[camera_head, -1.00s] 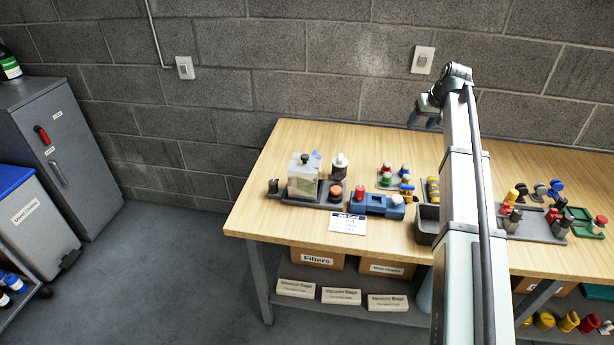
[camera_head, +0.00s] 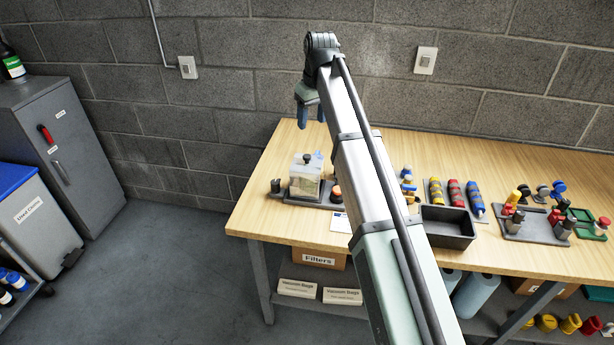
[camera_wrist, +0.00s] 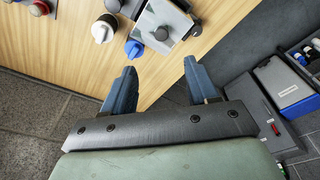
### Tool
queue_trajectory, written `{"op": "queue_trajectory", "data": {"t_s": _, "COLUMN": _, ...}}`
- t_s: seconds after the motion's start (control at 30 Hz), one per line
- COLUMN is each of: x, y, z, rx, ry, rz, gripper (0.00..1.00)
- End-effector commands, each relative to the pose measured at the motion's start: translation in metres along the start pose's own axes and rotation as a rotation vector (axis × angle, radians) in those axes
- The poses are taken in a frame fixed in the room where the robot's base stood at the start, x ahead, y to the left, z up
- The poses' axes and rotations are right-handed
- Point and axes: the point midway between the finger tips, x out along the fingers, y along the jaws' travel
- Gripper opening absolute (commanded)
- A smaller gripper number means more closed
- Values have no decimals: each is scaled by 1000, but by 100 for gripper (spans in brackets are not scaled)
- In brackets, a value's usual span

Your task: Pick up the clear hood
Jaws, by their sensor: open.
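The clear hood (camera_head: 305,178), a see-through box with a dark knob on top, stands on a dark tray (camera_head: 327,201) at the left end of the workbench. In the wrist view the hood (camera_wrist: 167,18) is at the top, its dark knob towards me. My gripper (camera_head: 310,122) is open and empty, pointing down, above and behind the hood in the head view. In the wrist view my gripper (camera_wrist: 160,72) has its two blue fingers spread, with the hood beyond them and apart from them. My arm hides the bench just right of the hood.
A blue-capped item (camera_wrist: 133,48) and a white bottle with a dark cap (camera_wrist: 104,28) stand beside the hood. An empty dark bin (camera_head: 447,228), several coloured rolls (camera_head: 454,193) and a grey tray of parts (camera_head: 530,224) are further right. The block wall is close behind.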

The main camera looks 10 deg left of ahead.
Motion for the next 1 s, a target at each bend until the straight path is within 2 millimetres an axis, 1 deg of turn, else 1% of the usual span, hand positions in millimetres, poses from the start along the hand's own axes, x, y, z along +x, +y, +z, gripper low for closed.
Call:
{"op": "queue_trajectory", "data": {"t_s": 0.13, "x": 15, "y": -2, "z": 1, "rx": -3, "ry": -3, "rz": 0, "gripper": 58}}
{"op": "queue_trajectory", "data": {"t_s": 0.4, "x": 61, "y": -2, "z": 1, "rx": -2, "ry": -3, "rz": -1, "gripper": 58}}
{"op": "queue_trajectory", "data": {"t_s": 0.5, "x": 73, "y": -2, "z": 1, "rx": -2, "ry": -3, "rz": -1, "gripper": 58}}
{"op": "queue_trajectory", "data": {"t_s": 0.6, "x": 80, "y": -2, "z": 0, "rx": -2, "ry": -2, "rz": 0, "gripper": 58}}
{"op": "queue_trajectory", "data": {"t_s": 0.87, "x": 90, "y": -2, "z": 1, "rx": -2, "ry": -1, "rz": 0, "gripper": 58}}
{"op": "queue_trajectory", "data": {"t_s": 1.0, "x": 104, "y": -3, "z": 2, "rx": -2, "ry": -3, "rz": -1, "gripper": 58}}
